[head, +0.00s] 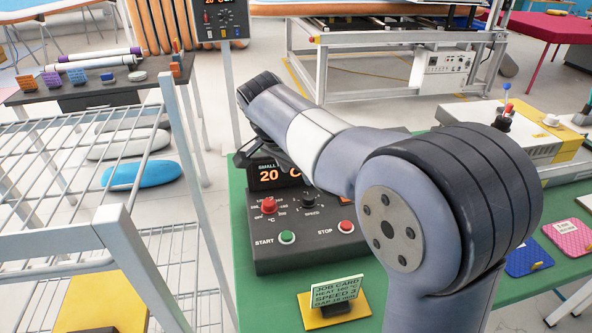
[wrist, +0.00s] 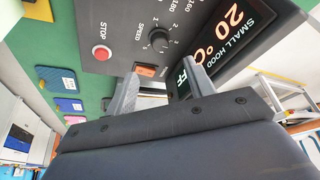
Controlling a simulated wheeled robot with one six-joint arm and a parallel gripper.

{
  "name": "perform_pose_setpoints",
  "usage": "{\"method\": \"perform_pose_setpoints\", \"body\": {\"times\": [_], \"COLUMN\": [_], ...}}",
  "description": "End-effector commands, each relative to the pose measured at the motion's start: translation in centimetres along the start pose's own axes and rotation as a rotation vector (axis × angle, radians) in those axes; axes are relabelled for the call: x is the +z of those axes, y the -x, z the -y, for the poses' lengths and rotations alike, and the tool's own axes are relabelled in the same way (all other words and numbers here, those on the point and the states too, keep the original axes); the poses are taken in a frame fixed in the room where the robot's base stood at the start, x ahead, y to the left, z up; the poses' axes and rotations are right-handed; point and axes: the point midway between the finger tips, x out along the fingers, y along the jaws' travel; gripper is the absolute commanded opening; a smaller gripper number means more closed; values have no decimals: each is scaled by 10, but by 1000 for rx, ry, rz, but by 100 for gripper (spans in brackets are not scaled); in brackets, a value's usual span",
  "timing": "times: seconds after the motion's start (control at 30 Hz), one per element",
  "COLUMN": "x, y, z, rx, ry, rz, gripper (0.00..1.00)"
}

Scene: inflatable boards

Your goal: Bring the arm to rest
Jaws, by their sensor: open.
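My arm (head: 325,140) reaches from the lower right over a dark control box (head: 305,243) on the green table. My gripper (wrist: 162,78) shows in the wrist view with its two fingers apart and nothing held. An orange switch (wrist: 145,70) on the box face appears between the fingers; I cannot tell whether they touch the box. In the head view the fingers are mostly hidden behind the arm. The box display (head: 272,175) reads 20 °C under "SMALL HOOD", partly covered by the arm.
A job card (head: 337,291) stands on a yellow base before the box. The box has a red knob (head: 269,205), a green START button (head: 287,237) and a red STOP button (head: 346,226). A wire rack (head: 100,170) stands left; coloured pads (head: 568,236) lie right.

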Motion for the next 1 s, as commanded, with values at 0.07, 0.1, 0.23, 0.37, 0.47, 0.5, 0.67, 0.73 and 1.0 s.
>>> {"method": "perform_pose_setpoints", "body": {"times": [0.07, 0.1, 0.23, 0.37, 0.47, 0.5, 0.67, 0.73, 1.0], "x": [0, 0, 0, 0, 0, 0, 0, 0, -1], "y": [-1, -2, -14, -35, -54, -62, -88, -97, -108], "z": [0, 0, 0, -1, -1, -1, -1, 0, 0], "rx": [1, 1, 3, 5, 5, 4, 3, 2, -5], "ry": [0, 0, 0, 0, 0, 0, 0, 0, 9], "rz": [0, 0, 1, 1, 1, 1, 1, 1, -1], "gripper": [51, 51, 51, 51, 51, 51, 51, 51, 51]}}
